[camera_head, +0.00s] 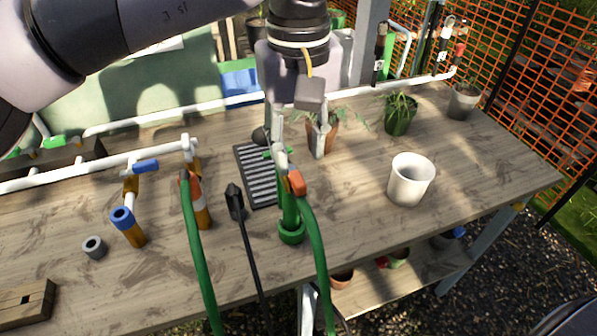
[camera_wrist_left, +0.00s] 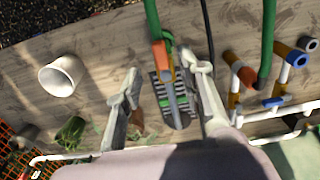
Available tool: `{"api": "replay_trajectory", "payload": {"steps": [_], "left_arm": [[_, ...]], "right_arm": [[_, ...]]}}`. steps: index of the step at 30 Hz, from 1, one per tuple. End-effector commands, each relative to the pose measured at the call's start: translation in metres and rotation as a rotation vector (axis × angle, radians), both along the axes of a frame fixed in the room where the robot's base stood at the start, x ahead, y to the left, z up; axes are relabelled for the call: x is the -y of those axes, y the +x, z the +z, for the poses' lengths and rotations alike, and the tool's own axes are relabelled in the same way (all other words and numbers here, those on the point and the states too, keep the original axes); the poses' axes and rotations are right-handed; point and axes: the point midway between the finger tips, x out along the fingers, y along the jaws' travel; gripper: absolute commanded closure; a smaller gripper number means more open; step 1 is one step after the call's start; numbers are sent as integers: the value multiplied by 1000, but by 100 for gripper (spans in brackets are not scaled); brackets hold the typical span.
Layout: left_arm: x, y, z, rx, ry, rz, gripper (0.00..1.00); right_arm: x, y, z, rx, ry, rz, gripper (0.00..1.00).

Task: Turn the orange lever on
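An orange piece (camera_head: 297,183), which looks like the lever, sits at the top of the upright green pipe (camera_head: 290,215), beside a green hose. It also shows in the left wrist view (camera_wrist_left: 161,55). Its exact set angle is hard to tell. My left gripper (camera_head: 300,155) is open, pointing down over this pipe. In the left wrist view my left gripper (camera_wrist_left: 160,62) has its fingers apart on either side of the orange piece, with no visible grip on it. My right gripper is not in view.
A dark ribbed tray (camera_head: 249,180) lies behind the green pipe. A black-handled tool (camera_head: 236,203) stands close by. A white pot (camera_head: 410,179) stands right, with clear table around it.

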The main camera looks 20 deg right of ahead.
Motion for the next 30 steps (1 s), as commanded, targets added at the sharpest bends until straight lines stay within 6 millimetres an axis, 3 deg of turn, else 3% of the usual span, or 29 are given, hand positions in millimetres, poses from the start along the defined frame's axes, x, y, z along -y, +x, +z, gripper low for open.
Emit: {"api": "replay_trajectory", "payload": {"steps": [3, 10, 21, 30], "left_arm": [[0, 0, -24, -2, 2, 0, 65], [0, 0, -51, 0, 1, 0, 65], [0, 0, -58, 0, -1, 0, 65], [0, 0, -57, 0, -1, 1, 84]], "right_arm": [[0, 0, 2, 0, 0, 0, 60], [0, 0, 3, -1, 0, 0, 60], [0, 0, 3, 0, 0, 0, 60], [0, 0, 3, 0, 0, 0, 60]]}}
